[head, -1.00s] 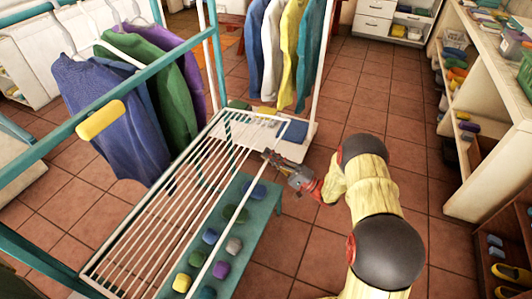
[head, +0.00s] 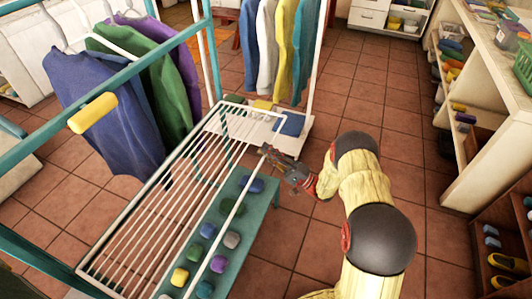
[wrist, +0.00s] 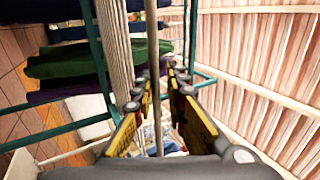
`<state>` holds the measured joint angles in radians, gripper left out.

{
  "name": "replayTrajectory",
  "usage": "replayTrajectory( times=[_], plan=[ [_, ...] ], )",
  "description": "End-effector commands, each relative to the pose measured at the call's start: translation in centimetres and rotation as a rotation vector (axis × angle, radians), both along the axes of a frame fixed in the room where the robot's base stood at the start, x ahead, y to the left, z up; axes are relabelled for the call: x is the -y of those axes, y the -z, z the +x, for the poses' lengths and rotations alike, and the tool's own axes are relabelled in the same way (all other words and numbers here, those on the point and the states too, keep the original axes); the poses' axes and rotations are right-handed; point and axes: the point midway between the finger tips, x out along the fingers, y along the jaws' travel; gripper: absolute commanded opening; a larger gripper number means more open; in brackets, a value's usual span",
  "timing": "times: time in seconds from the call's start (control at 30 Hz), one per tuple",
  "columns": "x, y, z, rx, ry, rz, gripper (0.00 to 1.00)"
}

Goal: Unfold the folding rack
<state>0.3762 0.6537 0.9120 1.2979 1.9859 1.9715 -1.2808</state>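The folding rack (head: 172,194) is a white frame with many thin parallel bars. In the head view it lies as a sloping panel from the upper middle to the lower left. My gripper (head: 265,151) is at the rack's right side rail, near its far end. The head view does not show clearly whether it touches the rail.
A teal bench (head: 255,215) with several coloured blocks stands under and right of the rack. A teal frame (head: 150,55) with hanging jackets (head: 100,105) is at left, and more jackets (head: 282,45) hang behind. Shelves (head: 485,95) line the right. Tiled floor is clear between.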

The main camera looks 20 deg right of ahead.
Motion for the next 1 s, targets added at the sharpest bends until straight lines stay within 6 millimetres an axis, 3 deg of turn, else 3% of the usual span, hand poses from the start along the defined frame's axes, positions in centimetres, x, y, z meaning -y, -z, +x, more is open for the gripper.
replayTrajectory(
  times=[0.27, 0.6, 1.0],
  plan=[
    [0.6, 0.4, -0.4, 0.0, 0.0, 0.0, 0.13],
    [5.2, 3.5, -3.9, 0.001, 0.005, 0.0, 0.13],
    [7.8, 5.3, -5.9, 0.001, 0.002, -0.001, 0.13]
  ],
)
